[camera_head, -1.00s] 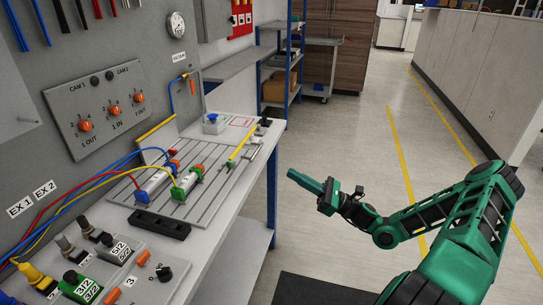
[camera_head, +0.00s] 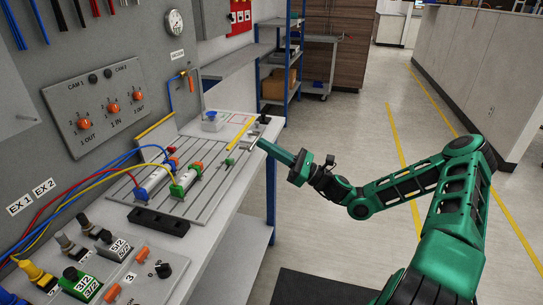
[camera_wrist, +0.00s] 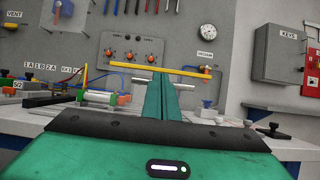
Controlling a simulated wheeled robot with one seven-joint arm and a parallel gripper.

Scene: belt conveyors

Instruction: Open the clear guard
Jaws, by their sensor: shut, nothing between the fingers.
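The clear guard is hard to make out, as its sheet barely shows. A yellow bar (camera_head: 240,134), which looks like its edge, lies over the right part of the slotted plate on the bench. In the wrist view a yellow bar (camera_wrist: 150,70) runs across just beyond my fingers, with a pale rod below it. My gripper (camera_head: 261,144) is shut and empty at the bench's front edge, pointing left toward the yellow bar. Its closed fingers also show in the wrist view (camera_wrist: 161,85), overlapping the bars in the picture. I cannot tell whether they touch.
Two cylinders with coloured ends, one nearer (camera_head: 184,184), sit on the slotted plate (camera_head: 178,208) with hoses running left. A black block (camera_head: 158,221) lies in front. A second yellow strip (camera_head: 155,128) is by the back panel.

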